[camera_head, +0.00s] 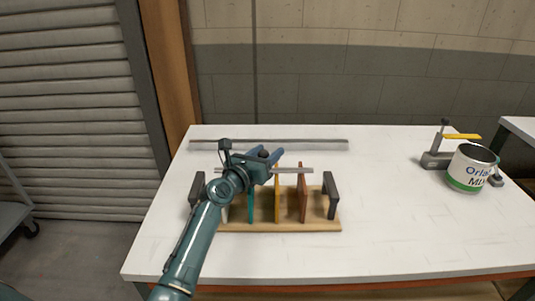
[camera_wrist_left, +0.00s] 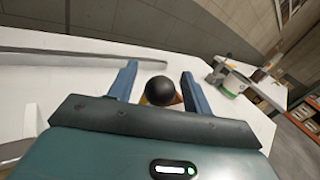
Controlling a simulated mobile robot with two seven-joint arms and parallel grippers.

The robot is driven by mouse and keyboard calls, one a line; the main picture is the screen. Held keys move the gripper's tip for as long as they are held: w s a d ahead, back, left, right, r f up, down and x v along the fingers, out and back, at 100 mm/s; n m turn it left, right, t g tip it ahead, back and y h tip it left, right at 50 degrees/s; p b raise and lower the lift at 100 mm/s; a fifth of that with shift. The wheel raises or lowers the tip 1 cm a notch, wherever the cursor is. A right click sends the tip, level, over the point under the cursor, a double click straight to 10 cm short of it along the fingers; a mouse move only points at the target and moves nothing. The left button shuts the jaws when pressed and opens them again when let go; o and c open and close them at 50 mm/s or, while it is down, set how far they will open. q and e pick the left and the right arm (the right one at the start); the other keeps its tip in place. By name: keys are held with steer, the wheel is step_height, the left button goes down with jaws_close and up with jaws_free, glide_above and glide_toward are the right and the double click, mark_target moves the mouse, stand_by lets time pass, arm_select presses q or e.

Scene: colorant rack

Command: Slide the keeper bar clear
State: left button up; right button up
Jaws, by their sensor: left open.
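The keeper bar (camera_head: 296,170) is a thin grey bar running left to right above the colorant rack (camera_head: 285,226). The rack has a wooden base, dark end posts and upright teal, yellow and red-brown plates. My left gripper (camera_head: 268,152) is open over the rack, its blue fingers pointing toward the back of the table. A black round knob (camera_wrist_left: 156,90) sits between the open fingers in the left wrist view, with a gap on both sides. My gripper and arm hide the middle of the bar and part of the rack's left side.
A long grey strip (camera_head: 270,141) lies along the table's back edge. A paint can (camera_head: 470,168) and a grey device with a yellow lever (camera_head: 437,158) stand at the right. The white tabletop (camera_head: 390,215) is clear between rack and can.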

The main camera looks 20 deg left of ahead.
arm_select(q)
steer(key=shift+w, duration=0.35)
steer(key=shift+c, duration=0.3)
steer(key=shift+d, duration=0.1)
jaws_close()
